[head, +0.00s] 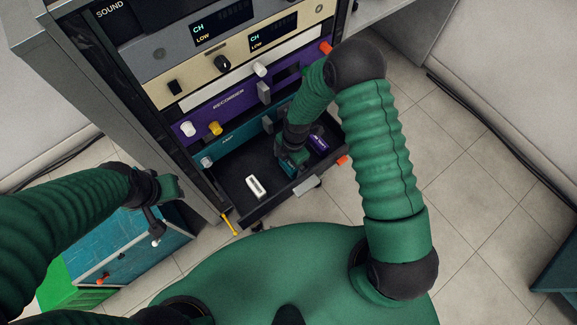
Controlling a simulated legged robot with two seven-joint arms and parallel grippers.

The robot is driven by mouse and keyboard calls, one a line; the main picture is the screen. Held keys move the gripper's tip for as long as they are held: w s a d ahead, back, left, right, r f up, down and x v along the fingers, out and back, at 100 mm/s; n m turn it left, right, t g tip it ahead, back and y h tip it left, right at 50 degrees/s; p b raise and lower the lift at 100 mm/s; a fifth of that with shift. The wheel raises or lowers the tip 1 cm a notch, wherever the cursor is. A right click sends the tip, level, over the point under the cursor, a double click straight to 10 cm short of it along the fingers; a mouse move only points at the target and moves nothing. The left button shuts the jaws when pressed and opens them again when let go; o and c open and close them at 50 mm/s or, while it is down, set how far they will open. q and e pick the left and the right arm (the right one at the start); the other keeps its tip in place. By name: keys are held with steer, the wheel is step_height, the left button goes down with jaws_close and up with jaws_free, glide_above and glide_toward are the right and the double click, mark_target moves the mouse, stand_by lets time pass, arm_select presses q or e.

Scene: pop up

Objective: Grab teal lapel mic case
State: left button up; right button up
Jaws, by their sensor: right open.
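The teal lapel mic case (287,169) lies in the open dark drawer (232,170) of the rack, between a white case and a purple case. It is mostly hidden by my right gripper (292,163), which reaches down into the drawer from above. The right gripper is open, with its fingers at the case; I cannot tell whether they touch it. My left gripper (153,226) hangs at the left, outside the rack, over a blue-topped cabinet. Its fingers are too small and dark to read.
A white case (256,186) and a purple case (319,143) lie in the same drawer. The rack's purple recorder panel (222,104) with protruding knobs stands just behind. The blue-topped cabinet (130,238) stands at left. Tiled floor (470,190) is clear at right.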

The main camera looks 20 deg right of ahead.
steer(key=shift+f, duration=0.35)
steer(key=shift+r, duration=0.1)
steer(key=shift+c, duration=1.1)
steer(key=c, duration=1.3)
